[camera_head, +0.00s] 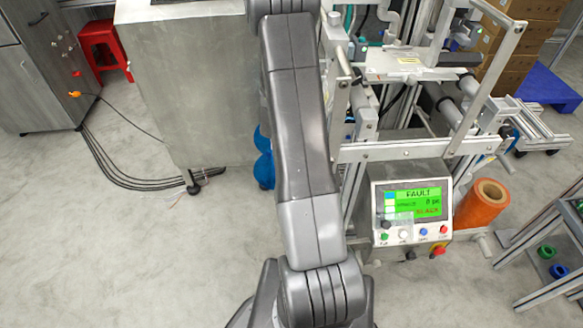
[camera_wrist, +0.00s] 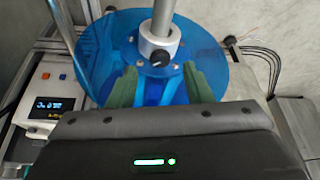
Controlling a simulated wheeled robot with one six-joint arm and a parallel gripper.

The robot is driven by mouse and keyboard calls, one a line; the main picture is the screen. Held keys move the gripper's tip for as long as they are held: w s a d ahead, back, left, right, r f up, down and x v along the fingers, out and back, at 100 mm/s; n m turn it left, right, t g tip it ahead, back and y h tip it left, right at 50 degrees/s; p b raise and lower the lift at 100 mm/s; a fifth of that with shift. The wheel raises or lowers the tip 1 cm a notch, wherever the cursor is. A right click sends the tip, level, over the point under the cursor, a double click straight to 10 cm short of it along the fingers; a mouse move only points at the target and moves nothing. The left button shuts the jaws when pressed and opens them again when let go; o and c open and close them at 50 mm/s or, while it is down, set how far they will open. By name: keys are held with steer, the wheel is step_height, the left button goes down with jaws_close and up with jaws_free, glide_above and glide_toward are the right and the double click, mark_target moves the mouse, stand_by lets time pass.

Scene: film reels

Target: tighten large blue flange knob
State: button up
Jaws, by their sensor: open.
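The large blue flange (camera_wrist: 95,62) is a translucent blue disc in the wrist view, with a metal shaft (camera_wrist: 163,15) through its centre. A pale collar (camera_wrist: 148,42) sits around the shaft, and a small dark knob (camera_wrist: 160,58) is on the collar's near side. My gripper (camera_wrist: 159,72) is open, its two green fingers apart on either side below the knob. I cannot tell whether either finger touches the flange. In the head view, blue round edges (camera_head: 264,168) show beside my arm, which hides the rest and my gripper.
A control panel (camera_head: 412,212) reads FAULT in the head view. An orange roll (camera_head: 482,205) stands right of it. A grey cabinet (camera_head: 190,90) is on the left. A small box with a display (camera_wrist: 48,103) is left of the flange. Open floor lies at lower left.

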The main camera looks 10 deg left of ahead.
steer(key=shift+b+x, duration=0.4)
steer(key=shift+x, duration=1)
jaws_close()
